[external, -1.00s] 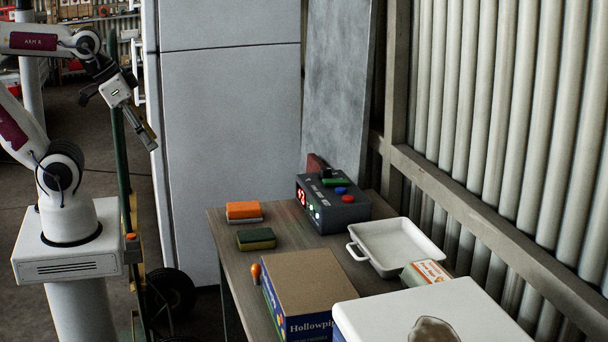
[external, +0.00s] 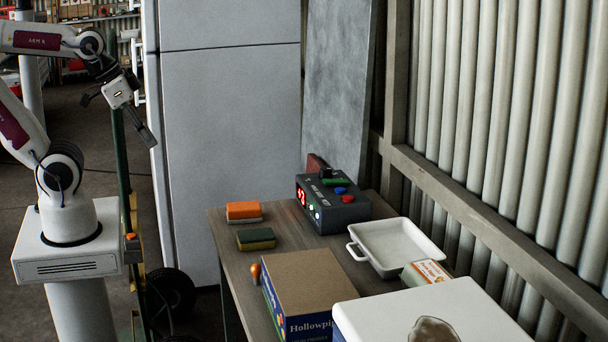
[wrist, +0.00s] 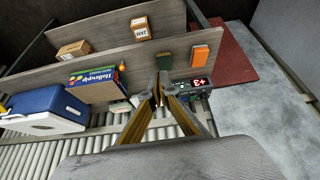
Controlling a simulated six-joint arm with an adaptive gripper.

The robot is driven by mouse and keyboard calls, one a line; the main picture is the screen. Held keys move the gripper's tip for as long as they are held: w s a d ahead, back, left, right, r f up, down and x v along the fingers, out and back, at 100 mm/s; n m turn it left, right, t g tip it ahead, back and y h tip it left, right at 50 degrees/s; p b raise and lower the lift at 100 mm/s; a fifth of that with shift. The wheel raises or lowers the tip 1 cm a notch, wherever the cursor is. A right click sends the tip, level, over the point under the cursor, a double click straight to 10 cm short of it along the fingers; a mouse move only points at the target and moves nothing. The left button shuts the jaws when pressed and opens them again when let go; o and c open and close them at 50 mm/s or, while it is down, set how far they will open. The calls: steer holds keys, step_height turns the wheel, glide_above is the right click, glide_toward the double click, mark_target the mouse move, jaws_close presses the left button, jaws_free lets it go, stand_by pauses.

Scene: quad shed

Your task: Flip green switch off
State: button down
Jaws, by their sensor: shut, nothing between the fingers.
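The dark grey control box (external: 332,208) stands at the far end of the table, by the wall. The green switch (external: 338,182) is on its top face, beside a blue and a red button; its position is too small to tell. A red display (external: 301,196) is on the box front. My gripper (external: 150,140) is well left of the table, above its height, pointing down to the right, shut and empty. In the wrist view my gripper's fingers (wrist: 160,88) meet in the middle, in front of part of the box (wrist: 186,88); the green switch cannot be made out there.
An orange sponge (external: 244,211) and a green sponge (external: 256,238) lie left of the box. A white tray (external: 351,249), a cardboard box (external: 302,278) and a white-lidded container (external: 480,310) fill the near side. A tall white cabinet (external: 230,130) stands behind.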

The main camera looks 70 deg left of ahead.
steer(key=w+a+f, duration=0.3)
steer(key=w+f, duration=0.1)
steer(key=w, duration=0.7)
steer(key=w+a+f+n, duration=0.1)
steer(key=w+a+f, duration=0.25)
steer(key=w, duration=0.85)
steer(key=w+a+f, duration=0.3)
steer(key=w+f, duration=0.1)
steer(key=w, duration=0.7)
steer(key=w+a+r+m+t, duration=0.1)
steer(key=w+a+r+t, duration=0.1)
steer(key=w, duration=0.7)
step_height(320, 180, up, 2)
steer(key=shift+a+r, duration=0.2)
steer(key=shift+a, duration=0.45)
steer(key=shift+w+f, duration=0.15)
